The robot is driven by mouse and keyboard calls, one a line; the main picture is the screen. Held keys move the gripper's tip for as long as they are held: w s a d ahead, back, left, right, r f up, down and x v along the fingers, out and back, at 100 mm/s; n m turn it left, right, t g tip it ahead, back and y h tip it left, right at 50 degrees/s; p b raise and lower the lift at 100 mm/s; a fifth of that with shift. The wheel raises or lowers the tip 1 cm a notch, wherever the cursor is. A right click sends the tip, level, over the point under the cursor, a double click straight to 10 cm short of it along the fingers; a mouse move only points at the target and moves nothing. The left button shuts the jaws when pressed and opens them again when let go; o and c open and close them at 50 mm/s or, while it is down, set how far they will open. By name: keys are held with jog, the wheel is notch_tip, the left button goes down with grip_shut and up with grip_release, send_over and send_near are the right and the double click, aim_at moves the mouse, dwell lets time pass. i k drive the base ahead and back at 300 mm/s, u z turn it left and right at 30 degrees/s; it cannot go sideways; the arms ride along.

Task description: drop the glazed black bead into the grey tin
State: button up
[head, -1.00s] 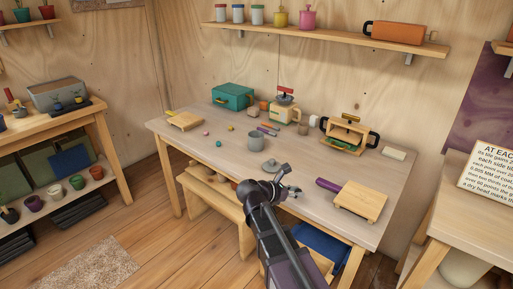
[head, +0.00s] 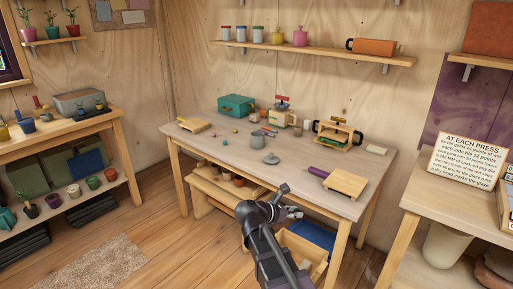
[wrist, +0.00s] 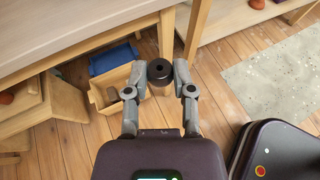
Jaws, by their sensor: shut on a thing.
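The glazed black bead (wrist: 160,70) is between the fingertips of my gripper (wrist: 162,78) in the wrist view, its round hole showing. The gripper is shut on it. In the head view my gripper (head: 291,212) is in front of the table's front edge, and the bead is too small to make out there. The grey tin (head: 257,138) stands upright and open on the table, left of its middle and beyond my gripper. A grey lid (head: 271,158) with a knob lies on the table in front of the tin.
The floor at left is open.

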aim_at(261, 145)
jog(key=z, duration=0.4)
jog(key=k, duration=0.2)
jog(key=u, duration=2.3)
jog(key=i, duration=1.15)
jog(key=u, duration=0.05)
